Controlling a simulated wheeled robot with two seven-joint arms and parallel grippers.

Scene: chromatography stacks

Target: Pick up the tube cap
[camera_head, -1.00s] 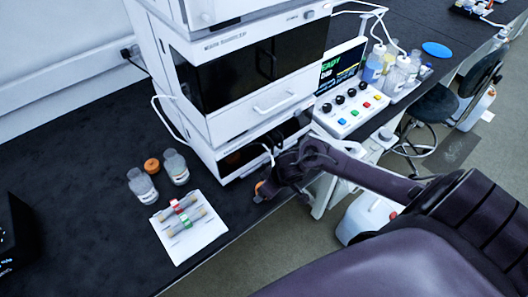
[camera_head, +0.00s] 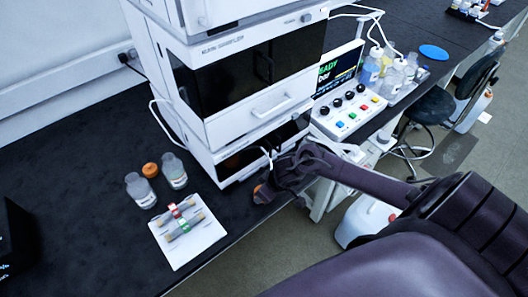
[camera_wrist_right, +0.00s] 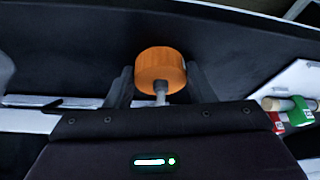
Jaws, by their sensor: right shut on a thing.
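My right gripper (camera_head: 268,186) is beside the lower front of the white instrument stack, near the bench's front edge. A thin grey stem shows below the cap, between the fingers. In the head view the held cap (camera_head: 260,194) is partly hidden by the gripper. I cannot tell how far it is above the bench. A second orange cap (camera_head: 150,170) sits on the bench beside two clear bottles. My left gripper is not in view.
The two bottles (camera_head: 140,190) (camera_head: 174,171) stand behind a white tray (camera_head: 190,248) with tubes banded red and green. The instrument stack (camera_head: 222,135) rises beside my right gripper. The black bench left of the tray is largely clear.

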